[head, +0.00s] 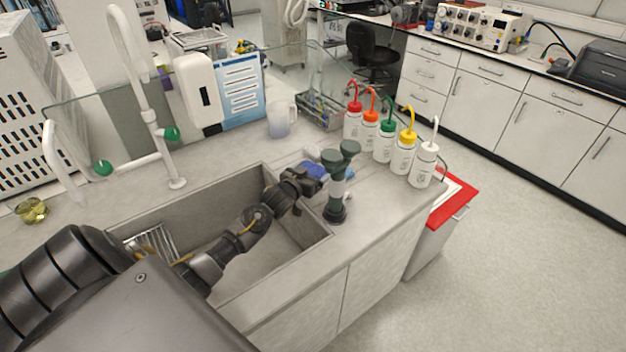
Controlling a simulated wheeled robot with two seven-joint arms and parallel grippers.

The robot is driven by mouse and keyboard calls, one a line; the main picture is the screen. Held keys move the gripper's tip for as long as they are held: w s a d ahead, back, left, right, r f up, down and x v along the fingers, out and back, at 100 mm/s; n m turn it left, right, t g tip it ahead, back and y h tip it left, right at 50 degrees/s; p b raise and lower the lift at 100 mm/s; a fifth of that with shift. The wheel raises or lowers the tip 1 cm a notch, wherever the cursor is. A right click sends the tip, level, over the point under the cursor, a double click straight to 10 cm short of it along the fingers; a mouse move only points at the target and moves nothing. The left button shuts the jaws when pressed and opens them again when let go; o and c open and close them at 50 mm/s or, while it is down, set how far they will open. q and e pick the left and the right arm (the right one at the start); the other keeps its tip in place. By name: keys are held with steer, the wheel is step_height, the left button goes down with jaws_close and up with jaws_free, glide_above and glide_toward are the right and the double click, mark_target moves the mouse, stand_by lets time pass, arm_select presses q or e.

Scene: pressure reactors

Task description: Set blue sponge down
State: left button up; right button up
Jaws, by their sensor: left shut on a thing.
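My left arm reaches in from the left across the sink. My left gripper (305,184) is shut on the blue sponge (313,169), at the sink's far right edge beside the counter. The sponge is partly hidden by the gripper. I cannot tell whether the sponge touches the counter top (358,222). My right gripper is not in view.
A dark green eyewash fixture (337,188) stands just right of the gripper. Several wash bottles with coloured caps (384,143) stand in a row on the right. A clear jug (281,120) stands behind. The sink basin (292,232) lies under my arm. Counter front right is clear.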

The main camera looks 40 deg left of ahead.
arm_select(q)
steer(key=shift+f, duration=2.1)
steer(key=shift+f, duration=0.2)
steer(key=o, duration=0.8)
steer(key=shift+r, duration=0.15)
